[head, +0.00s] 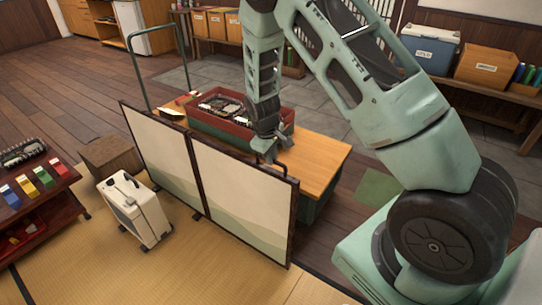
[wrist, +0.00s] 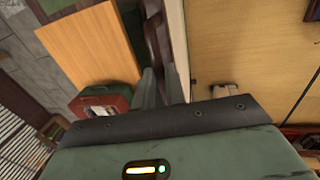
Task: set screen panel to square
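The folding screen stands on the floor with two pale, dark-framed panels: a left panel (head: 160,158) and a right panel (head: 238,195). They meet at a dark upright post and look nearly in line, with only a slight bend. My gripper (head: 270,158) reaches down to the top rail of the right panel. In the wrist view the fingers of my gripper (wrist: 164,88) lie on both sides of the dark rail (wrist: 157,35), close against it, with the pale panel face (wrist: 175,40) beside it. The fingertips are partly hidden in the head view.
A wooden bench (head: 318,158) with a red crate (head: 222,128) stands close behind the screen. A white wheeled case (head: 137,210) and a brown box (head: 110,155) stand in front of the left panel. A dark shelf (head: 40,215) is at left. Tatami floor (head: 190,265) in front is clear.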

